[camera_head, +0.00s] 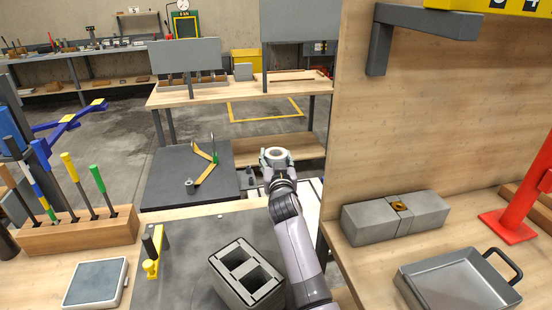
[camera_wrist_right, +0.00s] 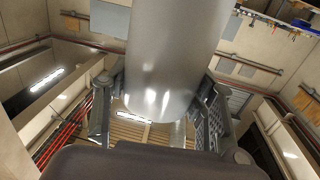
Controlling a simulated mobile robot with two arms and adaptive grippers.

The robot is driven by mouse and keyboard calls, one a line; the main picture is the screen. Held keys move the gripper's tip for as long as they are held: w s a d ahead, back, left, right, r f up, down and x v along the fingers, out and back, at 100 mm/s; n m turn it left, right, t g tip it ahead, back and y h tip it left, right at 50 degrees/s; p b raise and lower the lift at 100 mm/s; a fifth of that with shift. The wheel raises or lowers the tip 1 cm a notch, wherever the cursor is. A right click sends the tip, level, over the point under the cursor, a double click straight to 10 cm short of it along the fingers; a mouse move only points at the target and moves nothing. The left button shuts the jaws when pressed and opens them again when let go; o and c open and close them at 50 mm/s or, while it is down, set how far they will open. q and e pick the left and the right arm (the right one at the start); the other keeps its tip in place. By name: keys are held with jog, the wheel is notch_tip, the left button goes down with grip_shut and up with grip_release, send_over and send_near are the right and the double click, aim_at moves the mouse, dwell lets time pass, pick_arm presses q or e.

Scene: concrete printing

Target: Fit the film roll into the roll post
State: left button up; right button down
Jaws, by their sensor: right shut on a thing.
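My right gripper (camera_head: 277,160) is shut on the film roll (camera_head: 278,154), a pale grey cylinder whose ring-shaped end faces up in the head view. In the right wrist view the film roll (camera_wrist_right: 172,60) is a large smooth grey cylinder between the two fingers of my right gripper (camera_wrist_right: 158,112). The roll is held in the air, beyond the near bench. I cannot tell for certain which thing is the roll post; a thin upright (camera_head: 213,146) stands by a yellow arm on a dark table. My left gripper is not in view.
A grey hollow block (camera_head: 247,272) stands beside my right forearm. A wooden rack (camera_head: 80,232) holds several coloured tools at left. A tall wooden panel (camera_head: 430,130) rises at right, with a grey block (camera_head: 375,220) and a metal tray (camera_head: 455,283) in front of it.

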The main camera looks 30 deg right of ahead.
jog(key=shift+f+b, duration=1.45)
jog(key=shift+f, duration=0.2)
jog(key=f, duration=0.1)
jog(key=f+b, duration=0.2)
jog(key=shift+w+a+f, duration=0.1)
jog(key=shift+w+f, duration=0.05)
jog(key=shift+w, duration=0.1)
jog(key=shift+s+r+p, duration=0.2)
jog(key=shift+r+p, duration=0.1)
jog(key=shift+r, duration=0.35)
jog(key=shift+s+r+p, duration=0.15)
jog(key=shift+r+p, duration=0.15)
jog(key=shift+r, duration=0.3)
jog(key=shift+w+r+p, duration=0.1)
jog(key=shift+r+p, duration=0.9)
jog(key=shift+r, duration=0.2)
